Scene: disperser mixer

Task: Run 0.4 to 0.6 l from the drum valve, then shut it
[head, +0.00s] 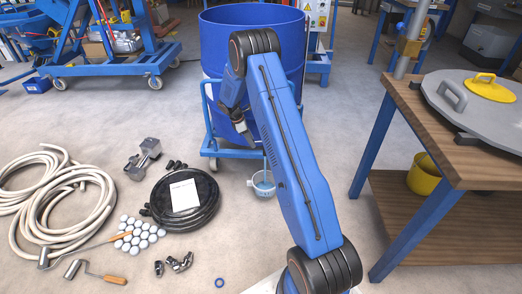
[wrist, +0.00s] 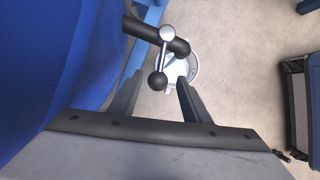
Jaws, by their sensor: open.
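The blue drum (head: 222,45) stands on a wheeled blue frame, partly behind my arm; its wall fills the left of the wrist view (wrist: 50,70). The drum valve (wrist: 178,44) is a dark pipe with a silver lever (wrist: 164,58) ending in a black ball knob (wrist: 157,81). The lever lies crosswise to the pipe. My gripper (wrist: 159,86) is open, its fingers either side of the knob in the picture; contact cannot be told. A small pale container (head: 262,184) stands on the floor below, also in the wrist view (wrist: 192,68). Its fill level is unclear, and I see no stream.
A wooden workbench (head: 440,140) with a grey lid (head: 470,105) stands at the right, a yellow bucket (head: 423,175) on its lower shelf. Coiled hoses (head: 60,190), a black coil (head: 185,222) and small tools lie on the floor at the left.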

